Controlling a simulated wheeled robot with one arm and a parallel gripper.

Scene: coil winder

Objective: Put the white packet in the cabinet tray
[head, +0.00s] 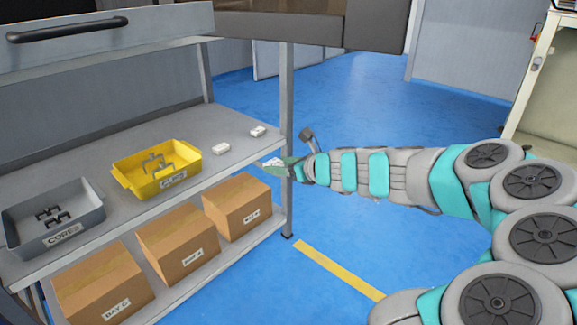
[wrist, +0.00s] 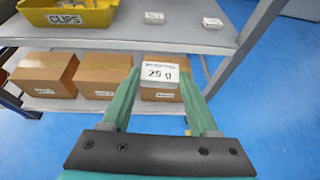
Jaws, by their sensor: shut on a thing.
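My gripper (head: 284,163) is stretched out leftward, close to the front right corner of the shelf rack. In the wrist view my gripper (wrist: 160,88) is shut on a white packet (wrist: 160,74), held between the teal fingertips with its "25 g" print facing the camera. The held packet shows only as a small pale patch (head: 272,162) in the head view. Two more white packets, a nearer one (head: 221,148) and a farther one (head: 258,131), lie on the grey shelf top. A cream cabinet (head: 545,85) is partly visible at the right edge; no tray shows in it.
A yellow CLIPS bin (head: 177,184) and a grey CORES bin (head: 62,238) stand on the grey shelf (head: 125,225). Several cardboard boxes (head: 178,242) fill the lower shelf. A rack post (head: 288,90) rises behind my gripper. Blue floor beyond is clear.

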